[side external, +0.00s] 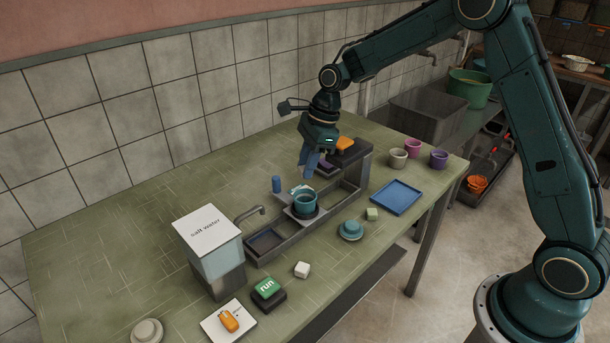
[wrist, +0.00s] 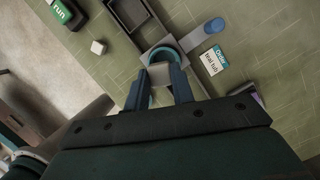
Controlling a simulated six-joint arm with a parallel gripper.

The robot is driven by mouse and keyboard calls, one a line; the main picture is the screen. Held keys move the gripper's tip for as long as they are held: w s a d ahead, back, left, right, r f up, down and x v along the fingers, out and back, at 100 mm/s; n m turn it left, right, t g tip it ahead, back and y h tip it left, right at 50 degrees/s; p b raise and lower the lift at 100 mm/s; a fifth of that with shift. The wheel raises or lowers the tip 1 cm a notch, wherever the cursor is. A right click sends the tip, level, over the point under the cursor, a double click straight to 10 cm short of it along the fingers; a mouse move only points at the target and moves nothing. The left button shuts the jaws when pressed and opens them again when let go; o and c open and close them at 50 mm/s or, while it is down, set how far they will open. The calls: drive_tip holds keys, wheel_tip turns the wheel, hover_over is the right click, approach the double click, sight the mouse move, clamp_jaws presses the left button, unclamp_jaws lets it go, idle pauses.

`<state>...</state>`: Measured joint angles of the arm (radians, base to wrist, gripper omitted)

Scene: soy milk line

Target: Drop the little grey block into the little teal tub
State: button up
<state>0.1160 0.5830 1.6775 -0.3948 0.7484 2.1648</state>
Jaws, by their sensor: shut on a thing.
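The little teal tub (side external: 304,202) stands upright on the dark grey line on the bench. Its rim shows in the wrist view (wrist: 168,50). My gripper (side external: 310,166) points down above the tub. In the wrist view, my gripper (wrist: 160,78) is shut on the little grey block (wrist: 160,72). The block overlaps part of the tub's opening there, and the tub's near side is hidden behind block and fingers. In the side view I cannot make out the block at the fingers.
A blue cylinder (side external: 276,184) and an order card reading teal tub (wrist: 210,61) are beside the tub. A faucet (side external: 250,212) and salt water dispenser (side external: 208,245) stand left. A white cube (side external: 302,270), teal lidded piece (side external: 351,230), green cube (side external: 372,214) and blue tray (side external: 396,197) lie in front.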

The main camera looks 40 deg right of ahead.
drive_tip(key=shift+w+f, duration=0.1)
drive_tip(key=shift+f, duration=0.15)
drive_tip(key=shift+f, duration=2.5)
drive_tip(key=o, duration=1)
drive_tip(key=shift+o, duration=0.2)
drive_tip(key=shift+r, duration=0.1)
drive_tip(key=shift+d+r, duration=0.1)
drive_tip(key=shift+r, duration=2.3)
